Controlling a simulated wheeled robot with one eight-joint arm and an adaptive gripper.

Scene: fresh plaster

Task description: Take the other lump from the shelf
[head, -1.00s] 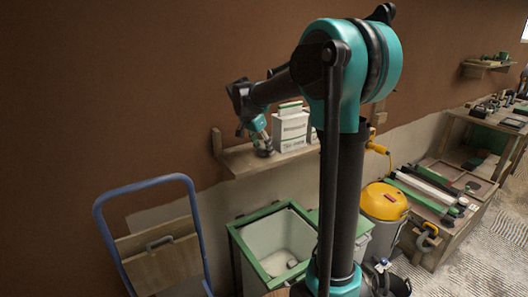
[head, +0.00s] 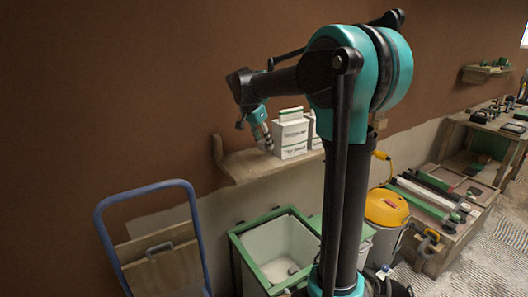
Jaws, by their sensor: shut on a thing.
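The wooden shelf (head: 240,168) is fixed to the brown wall at the centre. My gripper (head: 266,146) is just above its left part, close to the left side of the white boxes. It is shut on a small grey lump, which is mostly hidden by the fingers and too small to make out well. Another pale grey lump (head: 292,270) lies at the bottom of the green-rimmed bin (head: 258,240) below the shelf.
White boxes (head: 291,140) stand on the shelf right beside my gripper. A blue hand truck (head: 147,188) stands at the left. A yellow-topped vacuum (head: 386,208) and a workbench (head: 450,230) are at the right. The shelf's left end is bare.

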